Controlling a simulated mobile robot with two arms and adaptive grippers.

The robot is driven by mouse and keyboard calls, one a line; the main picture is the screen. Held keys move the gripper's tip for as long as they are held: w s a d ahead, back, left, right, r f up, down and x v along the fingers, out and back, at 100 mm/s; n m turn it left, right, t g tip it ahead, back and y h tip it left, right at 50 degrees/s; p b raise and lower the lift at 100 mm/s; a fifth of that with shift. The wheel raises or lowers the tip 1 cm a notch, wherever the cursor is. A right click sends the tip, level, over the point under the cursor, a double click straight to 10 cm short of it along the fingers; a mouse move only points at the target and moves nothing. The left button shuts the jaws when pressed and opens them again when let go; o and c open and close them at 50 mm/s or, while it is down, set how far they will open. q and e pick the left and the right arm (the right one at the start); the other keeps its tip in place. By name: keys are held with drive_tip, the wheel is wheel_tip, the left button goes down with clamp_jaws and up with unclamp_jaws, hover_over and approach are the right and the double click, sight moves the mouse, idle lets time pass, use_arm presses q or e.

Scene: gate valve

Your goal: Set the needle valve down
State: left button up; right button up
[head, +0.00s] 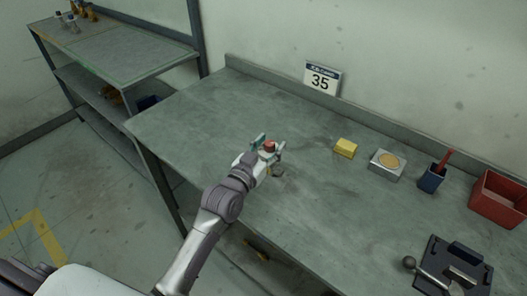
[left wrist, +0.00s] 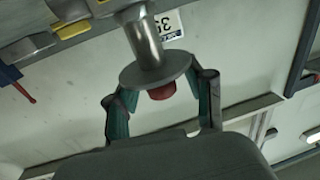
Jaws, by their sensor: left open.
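The needle valve shows a red part (head: 269,146) at my left gripper (head: 270,143) in the head view, above the middle of the bench. In the left wrist view, a grey metal stem with a round disc (left wrist: 156,66) and a red end (left wrist: 161,92) shows between the fingers. The left gripper is open, with its teal-padded fingers on either side of the red end and a gap visible to each side. A small dark piece lies just below the gripper in the head view; whether the valve touches the bench is hidden. My right gripper is not in view.
The bench (head: 200,110) is clear left of the gripper. A 35 sign (head: 321,78) stands behind.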

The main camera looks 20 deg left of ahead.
use_arm(q)
drive_tip(key=s, duration=0.3)
drive_tip(key=s+a+b, duration=0.1)
drive_tip(key=s, duration=0.3)
drive_tip(key=s+a, duration=0.1)
drive_tip(key=s, duration=0.2)
drive_tip(key=shift+s+f+b, duration=0.1)
drive_tip(key=shift+s+b, duration=0.15)
drive_tip(key=shift+b, duration=0.05)
drive_tip(key=shift+s+a, duration=0.15)
drive_tip(key=shift+s, duration=0.45)
